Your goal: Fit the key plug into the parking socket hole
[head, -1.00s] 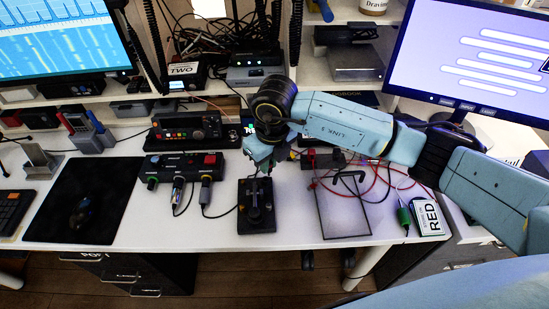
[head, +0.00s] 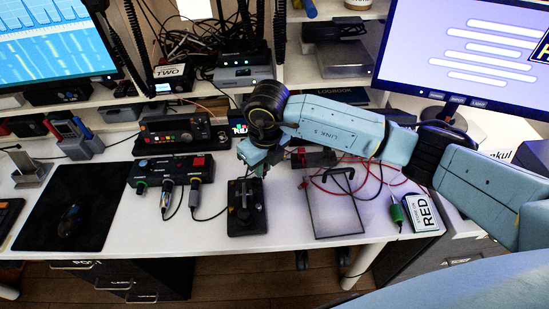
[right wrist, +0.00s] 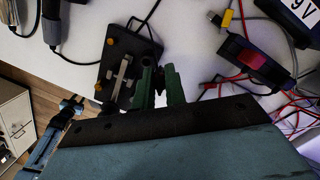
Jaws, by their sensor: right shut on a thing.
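My right gripper (head: 262,170) is shut just behind the black Morse key (head: 246,207). In the right wrist view its green fingers (right wrist: 159,84) are beside the key (right wrist: 128,65). What they grip, which I take to be the key plug, is mostly hidden between the fingers. A black socket box (head: 152,169) stands left of the key with several plugs along its front; a grey plug (head: 195,183) there has a cable running toward the key. I cannot pick out the parking socket hole. A blue arm part of mine (right wrist: 50,140) shows beyond the desk edge; its jaw state is unclear.
A black mat (head: 62,205) with a mouse is at left. The front desk strip is clear.

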